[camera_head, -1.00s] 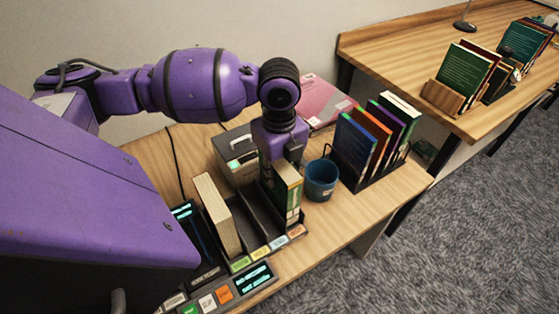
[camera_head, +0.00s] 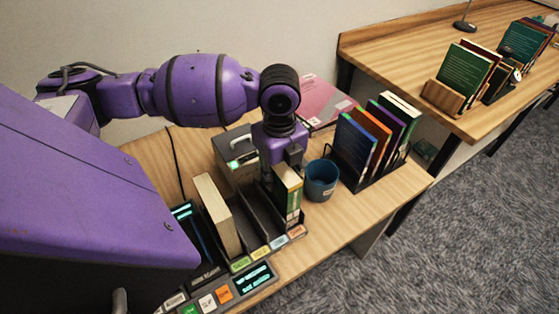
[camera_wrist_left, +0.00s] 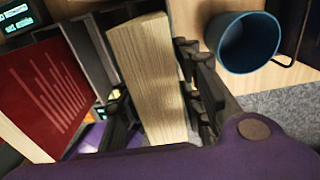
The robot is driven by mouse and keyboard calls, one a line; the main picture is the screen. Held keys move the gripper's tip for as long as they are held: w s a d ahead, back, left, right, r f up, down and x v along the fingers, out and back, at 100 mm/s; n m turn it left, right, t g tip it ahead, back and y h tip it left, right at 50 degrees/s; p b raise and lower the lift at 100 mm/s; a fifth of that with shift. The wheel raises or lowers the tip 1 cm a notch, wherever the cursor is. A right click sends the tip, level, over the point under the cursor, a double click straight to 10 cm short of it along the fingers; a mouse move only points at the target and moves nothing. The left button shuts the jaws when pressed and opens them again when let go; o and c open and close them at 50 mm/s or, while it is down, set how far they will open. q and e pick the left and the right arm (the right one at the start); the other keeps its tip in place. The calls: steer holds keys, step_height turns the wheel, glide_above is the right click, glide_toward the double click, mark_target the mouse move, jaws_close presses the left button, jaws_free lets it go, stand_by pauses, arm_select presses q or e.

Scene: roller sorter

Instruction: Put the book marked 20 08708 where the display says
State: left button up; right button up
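The sorter (camera_head: 262,235) stands on the near desk, with dark upright dividers and a row of coloured labels along its front. A book with a green, yellow and white cover (camera_head: 291,195) stands upright in its right-hand slot. My left gripper (camera_head: 283,168) is above that book, pointing down. In the left wrist view, the page edges of the book (camera_wrist_left: 150,70) lie between my two fingers (camera_wrist_left: 160,105), with narrow gaps beside it, so the gripper looks open around it. Lit displays (camera_head: 253,281) are at the sorter's front; their text and the book's number are unreadable. My right gripper is out of view.
A thick cream-paged book (camera_head: 216,215) stands in the left slot; its red cover (camera_wrist_left: 45,90) shows in the wrist view. A blue mug (camera_head: 321,180) stands close right of the gripper. A wire rack of books (camera_head: 372,140) and a grey box (camera_head: 233,155) are behind.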

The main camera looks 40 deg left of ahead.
arm_select(q)
steer(key=shift+o, duration=1.3)
step_height(320, 180, up, 12)
steer(key=shift+s+f, duration=0.1)
steer(key=shift+s, duration=0.05)
